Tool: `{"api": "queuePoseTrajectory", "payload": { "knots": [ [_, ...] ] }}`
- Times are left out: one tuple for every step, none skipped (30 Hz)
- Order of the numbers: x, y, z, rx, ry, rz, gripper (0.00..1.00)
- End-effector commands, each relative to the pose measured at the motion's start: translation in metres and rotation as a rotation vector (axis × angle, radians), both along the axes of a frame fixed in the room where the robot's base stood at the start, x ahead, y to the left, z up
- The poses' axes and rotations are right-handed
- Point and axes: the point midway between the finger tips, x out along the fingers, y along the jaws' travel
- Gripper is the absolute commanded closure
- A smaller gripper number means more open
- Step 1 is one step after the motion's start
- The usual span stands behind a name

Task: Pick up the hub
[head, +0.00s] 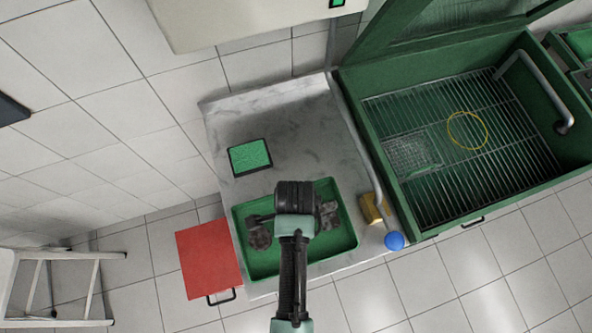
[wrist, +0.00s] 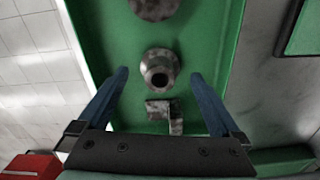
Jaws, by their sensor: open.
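In the wrist view the hub (wrist: 160,70), a grey-brown flanged round part with a dark central hole, lies in the green tray (wrist: 222,40). My gripper (wrist: 162,76) is open, with one blue finger on each side of the hub and visible gaps to it. In the head view my gripper (head: 294,197) is above the tray (head: 350,240) and covers its middle. The fingertips are hidden there. Dark parts show on both sides of the arm, and I cannot tell which is the hub.
In the wrist view a larger round part (wrist: 153,8) lies above the hub and a small bracket-like part (wrist: 163,110) below it. A green pad (head: 250,157) lies on the grey table (head: 300,130). A red box (head: 208,258) stands left; a green wash basin (head: 400,205) stands right.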

Motion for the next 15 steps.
{"api": "queuePoseTrajectory", "payload": {
  "knots": [
    [-0.002, 0.001, -0.005, 0.0, 0.004, 0.0, 0.0],
    [-0.002, 0.0, -0.01, -0.001, 0.004, 0.0, 0.0],
    [-0.001, 0.0, -0.015, 0.0, 0.002, 0.0, 0.0],
    [-0.001, 0.0, -0.018, 0.0, 0.003, 0.0, 0.0],
    [-0.001, 0.0, -0.02, 0.0, 0.001, 0.0, 0.0],
    [-0.001, 0.001, -0.023, 0.0, 0.001, 0.0, 0.0],
    [-0.001, 0.001, -0.024, 0.001, 0.001, 0.0, 0.0],
    [-0.001, 0.001, -0.025, 0.0, 0.0, 0.0, 0.0],
    [-0.001, 0.001, -0.026, 0.0, 0.0, 0.0, 0.0],
    [-0.001, 0.001, -0.026, 0.0, -0.001, 0.0, 0.0],
    [-0.001, 0.001, -0.026, 0.0, -0.001, 0.0, 0.0],
    [-0.001, 0.001, -0.026, 0.0, -0.001, 0.0, 0.0],
    [-0.001, 0.001, -0.026, 0.0, -0.001, 0.0, 0.0],
    [-0.001, 0.001, -0.026, 0.0, -0.001, 0.0, 0.0],
    [-0.001, 0.001, -0.026, 0.0, -0.001, 0.0, 0.02]
  ]
}}
